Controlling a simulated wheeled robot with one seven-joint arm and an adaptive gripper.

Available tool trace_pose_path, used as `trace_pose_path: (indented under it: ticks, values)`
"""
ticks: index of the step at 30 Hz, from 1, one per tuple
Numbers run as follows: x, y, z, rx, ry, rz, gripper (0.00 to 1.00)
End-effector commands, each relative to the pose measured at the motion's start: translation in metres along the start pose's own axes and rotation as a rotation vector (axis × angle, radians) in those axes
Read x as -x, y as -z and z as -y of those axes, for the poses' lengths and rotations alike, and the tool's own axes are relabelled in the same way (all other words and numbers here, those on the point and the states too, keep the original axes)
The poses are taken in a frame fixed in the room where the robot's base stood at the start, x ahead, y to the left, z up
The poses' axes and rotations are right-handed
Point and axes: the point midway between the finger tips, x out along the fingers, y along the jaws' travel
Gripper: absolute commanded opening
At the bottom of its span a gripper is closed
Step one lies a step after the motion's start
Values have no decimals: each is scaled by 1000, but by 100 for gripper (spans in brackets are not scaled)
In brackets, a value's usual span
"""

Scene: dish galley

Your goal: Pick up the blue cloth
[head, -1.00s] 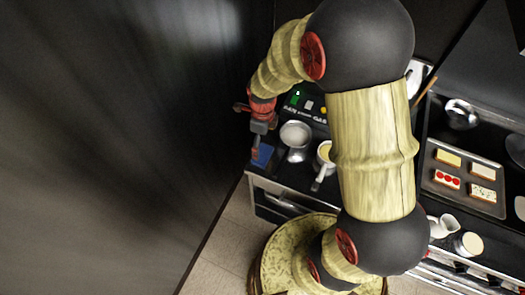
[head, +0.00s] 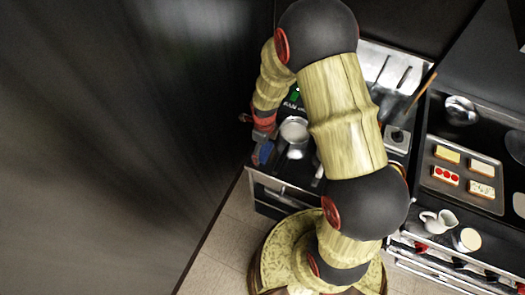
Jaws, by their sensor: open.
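The blue cloth (head: 265,153) lies on the dark counter near its left front corner in the head view. Only part of it shows, because my gripper (head: 257,153) is in front of it. My gripper points down at the cloth from above and is open. I cannot tell whether its fingers touch the cloth.
A metal pot (head: 294,133) stands just right of my gripper. A tray (head: 450,188) with several decorated slices lies further right, with a white pitcher (head: 437,222) and a pale round jar (head: 467,239) in front. A dark wall rises close on the left.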

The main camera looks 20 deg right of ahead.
Motion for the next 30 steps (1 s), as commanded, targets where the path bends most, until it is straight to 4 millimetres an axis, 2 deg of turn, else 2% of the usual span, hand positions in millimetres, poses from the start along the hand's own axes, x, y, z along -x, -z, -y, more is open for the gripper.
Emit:
trace_pose_path:
  ticks: [4,27,30]
  values:
    - [0,0,0,0,0,0,94]
    - [0,0,0,0,0,0,50]
    - [0,0,0,0,0,0,47]
